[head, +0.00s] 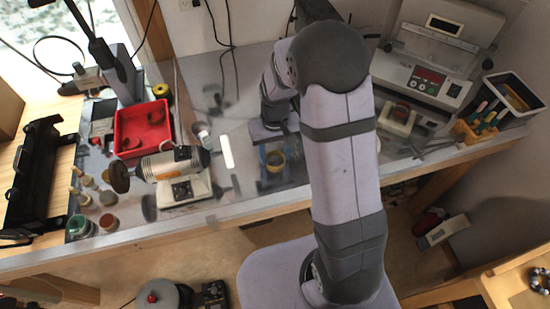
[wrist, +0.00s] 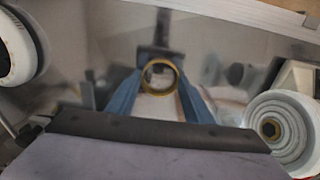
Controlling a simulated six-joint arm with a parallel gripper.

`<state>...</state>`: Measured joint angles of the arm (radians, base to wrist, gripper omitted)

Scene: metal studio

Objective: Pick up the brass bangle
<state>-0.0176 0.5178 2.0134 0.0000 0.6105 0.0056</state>
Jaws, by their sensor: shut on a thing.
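The brass bangle (wrist: 176,80) is a thin gold-coloured ring between the tips of my blue fingers in the wrist view. My gripper (wrist: 160,82) is shut on it, with a finger on either side. In the head view my gripper (head: 273,157) points down over the middle of the grey metal bench, and the bangle (head: 276,167) shows between the fingers near the bench's front part. The bangle's open face is turned to the wrist camera. I cannot tell whether it touches the bench or hangs just above it.
A polishing motor (head: 170,163) with round wheels stands left of my gripper, beside a red tray (head: 143,128). A white bar (head: 227,151) lies nearer. At the right are a control box (head: 424,82) and a wooden tool holder (head: 478,127). The bench's front edge is close.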

